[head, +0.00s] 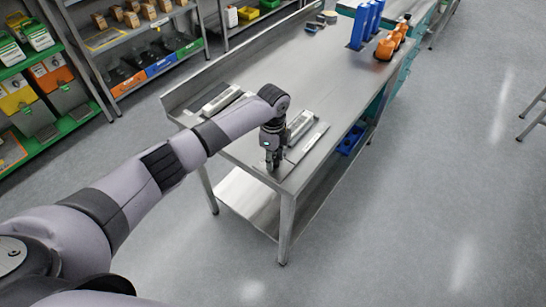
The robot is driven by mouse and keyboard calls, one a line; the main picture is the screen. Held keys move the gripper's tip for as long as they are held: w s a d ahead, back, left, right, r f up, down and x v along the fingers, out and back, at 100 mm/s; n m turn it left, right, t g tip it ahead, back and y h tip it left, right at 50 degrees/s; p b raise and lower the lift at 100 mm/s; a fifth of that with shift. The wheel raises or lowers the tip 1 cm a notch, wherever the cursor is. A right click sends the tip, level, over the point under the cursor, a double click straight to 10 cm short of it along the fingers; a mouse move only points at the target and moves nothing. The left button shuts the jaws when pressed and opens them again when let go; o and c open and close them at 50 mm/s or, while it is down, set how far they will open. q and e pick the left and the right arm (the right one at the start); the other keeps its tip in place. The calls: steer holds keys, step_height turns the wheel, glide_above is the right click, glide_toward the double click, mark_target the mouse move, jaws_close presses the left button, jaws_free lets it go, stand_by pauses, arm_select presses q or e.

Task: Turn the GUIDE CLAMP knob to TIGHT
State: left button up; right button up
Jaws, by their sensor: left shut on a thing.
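My left gripper (272,165) points down at the near end of the steel bench, over a flat grey plate (306,148). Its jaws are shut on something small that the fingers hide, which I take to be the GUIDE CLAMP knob. The knob's marks and the TIGHT label cannot be read from here. A pale, long unit (300,125) lies on the plate just behind and right of the gripper. My right gripper is not in view.
The steel bench (300,62) has a clear middle. Another pale unit (222,100) lies near its left edge. Blue upright holders (363,25) and an orange machine (392,42) stand at the far end. Racks with bins (150,55) stand left.

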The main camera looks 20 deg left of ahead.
arm_select(q)
steer(key=o, duration=1.1)
steer(key=shift+o, duration=0.2)
